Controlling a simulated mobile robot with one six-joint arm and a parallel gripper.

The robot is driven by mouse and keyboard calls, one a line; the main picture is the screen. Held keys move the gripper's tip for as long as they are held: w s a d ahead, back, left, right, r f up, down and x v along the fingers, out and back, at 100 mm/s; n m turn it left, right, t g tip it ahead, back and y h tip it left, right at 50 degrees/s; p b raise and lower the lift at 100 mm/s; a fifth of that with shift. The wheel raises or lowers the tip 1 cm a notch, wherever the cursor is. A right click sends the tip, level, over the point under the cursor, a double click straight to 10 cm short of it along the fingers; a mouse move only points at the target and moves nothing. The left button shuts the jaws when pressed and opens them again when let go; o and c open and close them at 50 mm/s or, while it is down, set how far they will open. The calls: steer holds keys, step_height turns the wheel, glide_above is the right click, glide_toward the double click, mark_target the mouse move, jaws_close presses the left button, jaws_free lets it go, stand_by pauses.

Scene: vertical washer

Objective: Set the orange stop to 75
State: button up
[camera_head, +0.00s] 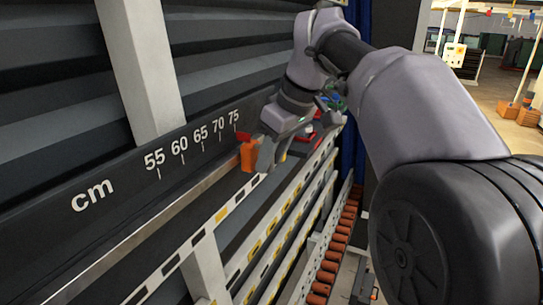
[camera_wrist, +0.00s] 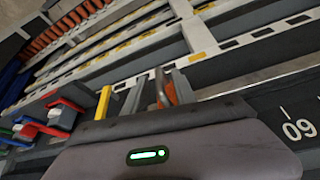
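The orange stop (camera_head: 249,155) sits on the rail below the cm scale (camera_head: 190,145). In the head view it appears close beside the 75 mark, slightly to its right. The slanted view leaves its exact reading unclear. My gripper (camera_head: 267,152) is down at the stop, with a grey finger just right of it. In the wrist view, my gripper (camera_wrist: 157,92) shows two grey fingers spread apart, with the orange stop (camera_wrist: 170,92) between them, nearer the right finger. Contact cannot be made out. The stop's lower part is hidden.
Red (camera_head: 306,139) and green parts lie along the rail right of my gripper. In the wrist view, a yellow piece (camera_wrist: 103,102) and red and blue parts (camera_wrist: 62,113) stand left of the fingers. Slotted rails (camera_head: 215,215) run below; a grey upright (camera_head: 142,65) stands behind the scale.

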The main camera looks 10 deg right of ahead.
steer(key=p+v, duration=0.3)
steer(key=v, duration=1.4)
steer(key=shift+r, duration=0.2)
steer(key=shift+s, duration=0.1)
